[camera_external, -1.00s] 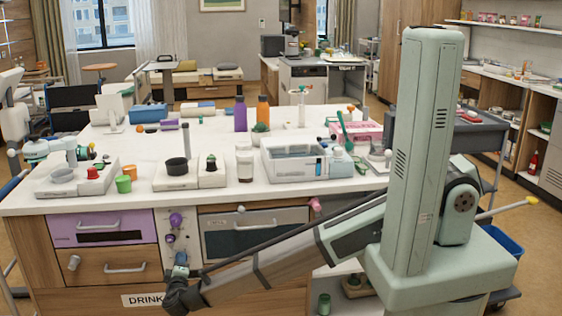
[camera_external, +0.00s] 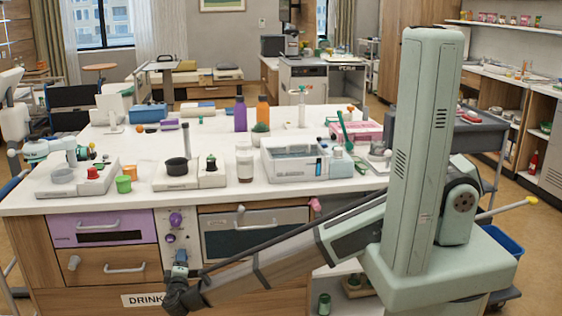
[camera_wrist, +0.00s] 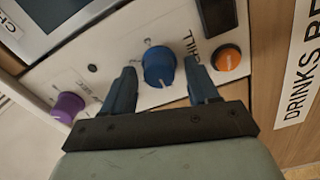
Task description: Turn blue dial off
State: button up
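The blue dial (camera_wrist: 158,68) is on a white control panel (camera_wrist: 103,50) and shows in the middle of the wrist view. It has tick marks around it and the word "CHILL" to its right. My gripper (camera_wrist: 160,63) is open, with one blue finger on each side of the dial. Narrow gaps show between the fingers and the dial, so I see no grip on it. In the external view my gripper (camera_external: 180,270) is low at the panel on the counter front, and I cannot make out the blue dial clearly there.
An orange button (camera_wrist: 228,60) sits close to the right finger. A purple dial (camera_wrist: 68,107) is farther left on the panel; it also shows above my gripper in the external view (camera_external: 176,219). A purple drawer (camera_external: 72,232) is to the left.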

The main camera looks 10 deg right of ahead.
jog(key=s, duration=1.3)
jog(key=shift+s, duration=0.4)
jog(key=shift+n, duration=0.3)
